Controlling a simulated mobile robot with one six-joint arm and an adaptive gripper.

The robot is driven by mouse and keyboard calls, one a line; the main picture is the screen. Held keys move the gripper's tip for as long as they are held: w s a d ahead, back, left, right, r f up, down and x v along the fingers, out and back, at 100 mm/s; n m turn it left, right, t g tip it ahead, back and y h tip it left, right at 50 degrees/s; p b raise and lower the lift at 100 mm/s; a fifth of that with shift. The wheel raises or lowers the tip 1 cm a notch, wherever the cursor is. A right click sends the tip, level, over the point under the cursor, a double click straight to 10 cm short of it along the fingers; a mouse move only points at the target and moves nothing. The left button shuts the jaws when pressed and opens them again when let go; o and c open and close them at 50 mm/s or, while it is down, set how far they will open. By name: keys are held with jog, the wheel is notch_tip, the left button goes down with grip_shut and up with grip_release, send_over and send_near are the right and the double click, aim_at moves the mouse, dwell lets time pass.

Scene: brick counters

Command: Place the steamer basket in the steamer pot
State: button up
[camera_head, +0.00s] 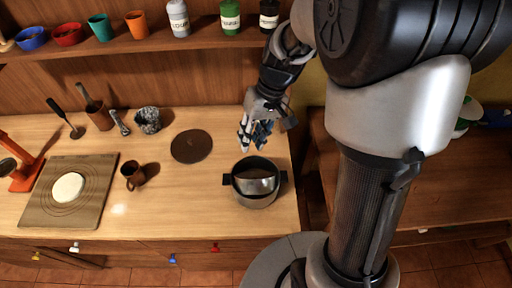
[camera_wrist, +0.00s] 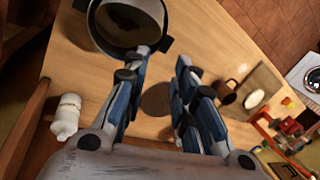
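The steamer pot (camera_head: 258,200) is a grey metal pot with dark side handles, near the right front of the counter. The steamer basket (camera_head: 257,186), a grey round vessel, sits within the pot's rim and looks slightly tilted; I cannot tell whether it is fully seated. In the wrist view, the pot (camera_wrist: 84,40) shows at the top left with a round metal vessel (camera_wrist: 120,16) inside it. My gripper (camera_head: 254,143) is just behind and above the pot. Its fingers (camera_wrist: 166,65) are apart with nothing between them.
A dark round disc (camera_head: 192,146) and a brown mug (camera_head: 132,175) are left of the pot. A board (camera_head: 90,200) with a pale round piece lies farther left. A shelf (camera_head: 160,42) with bowls, cups and bottles runs behind. The counter's right edge is close to the pot.

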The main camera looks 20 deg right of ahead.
jog(key=s+r+t+h, duration=0.1)
jog(key=s+r+t, duration=0.1)
jog(key=s+r, duration=0.4)
jog(key=s+r+t+h, duration=0.2)
jog(key=s+r, duration=0.5)
jog(key=s, duration=0.5)
jog(key=shift+m+t, duration=0.3)
jog(key=shift+t, duration=0.1)
notch_tip(320, 180, down, 7)
jog(key=b, duration=0.7)
jog(key=shift+f, duration=0.1)
jog(key=shift+o, duration=0.4)
